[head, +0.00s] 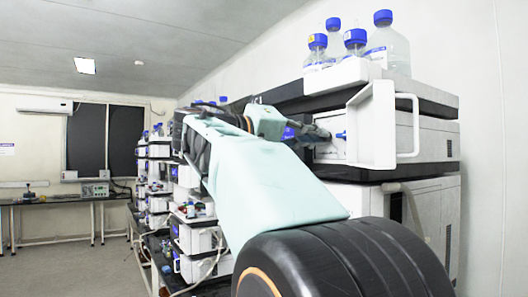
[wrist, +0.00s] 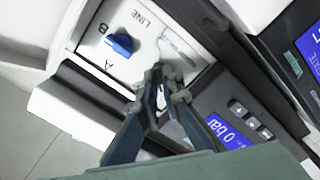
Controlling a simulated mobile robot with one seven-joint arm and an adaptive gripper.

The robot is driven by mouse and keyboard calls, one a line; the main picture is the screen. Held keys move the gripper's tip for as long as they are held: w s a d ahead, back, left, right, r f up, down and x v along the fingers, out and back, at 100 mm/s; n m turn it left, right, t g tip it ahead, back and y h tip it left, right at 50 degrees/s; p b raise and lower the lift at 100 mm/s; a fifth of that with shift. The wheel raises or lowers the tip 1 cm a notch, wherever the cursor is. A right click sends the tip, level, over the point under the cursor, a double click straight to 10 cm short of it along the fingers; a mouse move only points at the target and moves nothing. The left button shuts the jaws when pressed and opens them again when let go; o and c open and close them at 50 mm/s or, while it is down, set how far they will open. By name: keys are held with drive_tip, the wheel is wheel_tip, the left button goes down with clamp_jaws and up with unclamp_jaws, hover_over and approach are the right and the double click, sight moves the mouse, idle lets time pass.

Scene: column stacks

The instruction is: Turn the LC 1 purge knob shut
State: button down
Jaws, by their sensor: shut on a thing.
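My gripper (wrist: 162,76) is shut at the front panel of the pump module (wrist: 88,40), with its fingertips together on a small part beside the panel's LINE marking. I take this part to be the purge knob; the fingers hide nearly all of it, so its turn angle cannot be told. A blue selector knob (wrist: 118,45) with A and B marks sits apart, up and left of the fingertips. In the head view my gripper (head: 318,134) reaches the panel from the left, and a blue knob (head: 341,135) shows just right of it.
An open white door (head: 372,125) with a handle stands out right of the panel. Clear bottles with blue caps (head: 388,45) stand on top. A blue display (wrist: 228,132) reading 0 bar lies right of the fingers. More instrument stacks (head: 160,180) line the left.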

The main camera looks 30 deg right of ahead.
drive_tip(key=m+b, duration=0.4)
drive_tip(key=m, duration=0.1)
drive_tip(key=shift+w+f+m, duration=0.1)
drive_tip(key=shift+f+m, duration=0.1)
drive_tip(key=shift+m, duration=0.1)
drive_tip(key=m+b, duration=0.3)
drive_tip(key=m, duration=0.2)
drive_tip(key=shift+r, duration=0.2)
drive_tip(key=c, duration=2.1)
unclamp_jaws()
drive_tip(key=s+a, duration=0.1)
drive_tip(key=a, duration=1.1)
